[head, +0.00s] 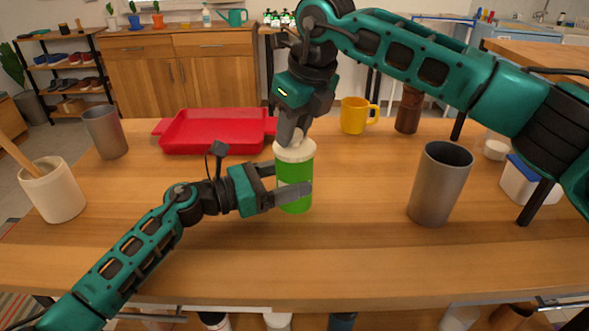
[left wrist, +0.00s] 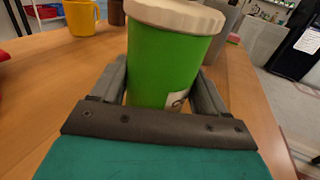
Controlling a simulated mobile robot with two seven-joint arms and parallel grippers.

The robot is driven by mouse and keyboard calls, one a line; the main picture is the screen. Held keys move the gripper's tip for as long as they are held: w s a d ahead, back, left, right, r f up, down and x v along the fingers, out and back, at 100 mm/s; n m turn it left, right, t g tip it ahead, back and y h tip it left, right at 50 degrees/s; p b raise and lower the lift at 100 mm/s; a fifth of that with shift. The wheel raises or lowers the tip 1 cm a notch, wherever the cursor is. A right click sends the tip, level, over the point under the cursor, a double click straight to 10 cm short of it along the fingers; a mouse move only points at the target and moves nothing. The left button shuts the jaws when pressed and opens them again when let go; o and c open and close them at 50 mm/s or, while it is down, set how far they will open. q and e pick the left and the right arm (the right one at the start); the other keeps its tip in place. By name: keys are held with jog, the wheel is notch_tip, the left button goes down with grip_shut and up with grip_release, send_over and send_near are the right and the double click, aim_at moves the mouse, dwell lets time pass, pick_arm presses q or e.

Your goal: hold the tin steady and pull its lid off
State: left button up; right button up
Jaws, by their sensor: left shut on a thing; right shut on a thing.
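The green tin (head: 295,199) stands upright on the wooden table, and it also fills the middle of the left wrist view (left wrist: 160,65). My left gripper (head: 291,182) is shut around the tin's body from the left, one finger on each side. The cream lid (head: 294,152) sits on the top of the tin, and its scalloped rim shows in the left wrist view (left wrist: 180,15). My right gripper (head: 291,138) points down from above and is shut on the top of the lid. Its fingertips are partly hidden. I see no gap between lid and tin.
A red tray (head: 215,132) lies behind the tin to the left. A yellow mug (head: 354,115) and a brown shaker (head: 409,110) stand behind to the right. A grey cup (head: 440,184) stands at right, another (head: 105,132) at left. The table's front is clear.

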pick_arm(q)
jog(key=shift+d, duration=0.2)
pick_arm(e)
jog(key=shift+r, duration=0.55)
pick_arm(q)
jog(key=shift+a+f, duration=0.15)
pick_arm(e)
jog(key=shift+r, duration=3.2)
jog(key=shift+d, duration=0.1)
pick_arm(q)
jog(key=o, duration=0.9)
jog(key=shift+o, duration=0.2)
